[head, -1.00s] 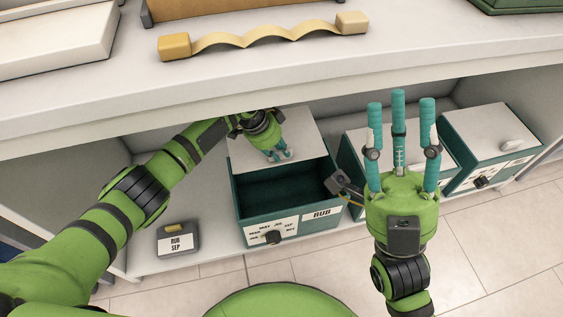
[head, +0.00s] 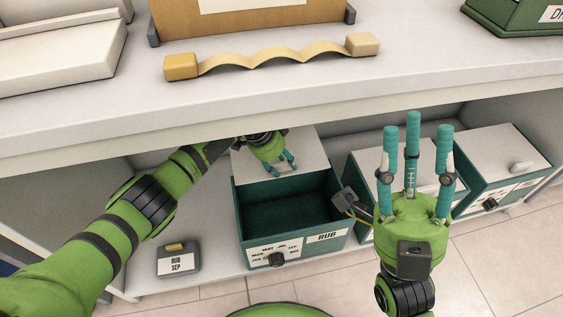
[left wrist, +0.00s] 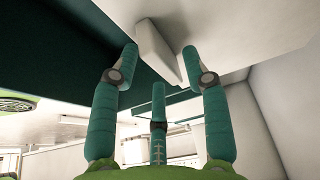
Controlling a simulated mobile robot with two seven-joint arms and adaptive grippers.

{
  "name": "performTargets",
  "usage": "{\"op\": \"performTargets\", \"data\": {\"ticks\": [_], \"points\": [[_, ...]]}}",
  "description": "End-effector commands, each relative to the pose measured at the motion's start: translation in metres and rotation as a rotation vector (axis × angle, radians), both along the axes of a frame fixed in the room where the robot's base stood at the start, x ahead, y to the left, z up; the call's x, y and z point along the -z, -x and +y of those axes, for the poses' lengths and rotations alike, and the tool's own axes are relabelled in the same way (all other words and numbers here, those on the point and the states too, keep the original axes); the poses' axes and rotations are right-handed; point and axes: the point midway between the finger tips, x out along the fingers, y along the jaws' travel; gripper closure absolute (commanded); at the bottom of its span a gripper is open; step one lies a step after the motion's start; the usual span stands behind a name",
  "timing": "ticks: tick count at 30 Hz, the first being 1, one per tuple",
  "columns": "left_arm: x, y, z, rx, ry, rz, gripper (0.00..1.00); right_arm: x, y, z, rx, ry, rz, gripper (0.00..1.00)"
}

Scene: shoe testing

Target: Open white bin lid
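The dark green RUB bin (head: 332,231) stands on the lower shelf, with its white lid (head: 309,150) slid back. The front of its dark interior is uncovered. My left gripper (head: 282,167) is over the lid, below the upper counter. In the left wrist view, the white lid handle (left wrist: 158,50) lies between its spread teal fingertips (left wrist: 161,58); firm contact cannot be told. The gripper looks open. My right gripper (head: 416,128) is open and empty, fingers pointing up, in front of the bins on the right.
More green bins with white lids (head: 504,160) stand to the right. A small grey RUB SEP box (head: 178,260) sits on the shelf at left. The counter (head: 300,95) overhangs the bins and carries a wavy yellow strip (head: 280,57). Floor is clear in front.

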Motion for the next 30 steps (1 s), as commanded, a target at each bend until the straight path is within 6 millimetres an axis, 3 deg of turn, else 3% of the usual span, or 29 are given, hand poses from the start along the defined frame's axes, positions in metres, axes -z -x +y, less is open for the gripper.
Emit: {"op": "performTargets", "data": {"ticks": [8,21,30], "points": [[-0.017,0.001,0.007,0.001,0.002,-0.004,0.54,-0.001,0.001,0.000,0.000,-0.001,-0.003,0.60],[-0.097,0.011,0.038,-0.001,0.000,-0.002,0.54,0.000,0.000,0.000,0.000,0.000,-0.001,0.60],[-0.112,0.014,0.044,0.000,0.000,-0.001,0.54,0.000,0.000,0.000,0.000,0.000,-0.001,0.60]]}}
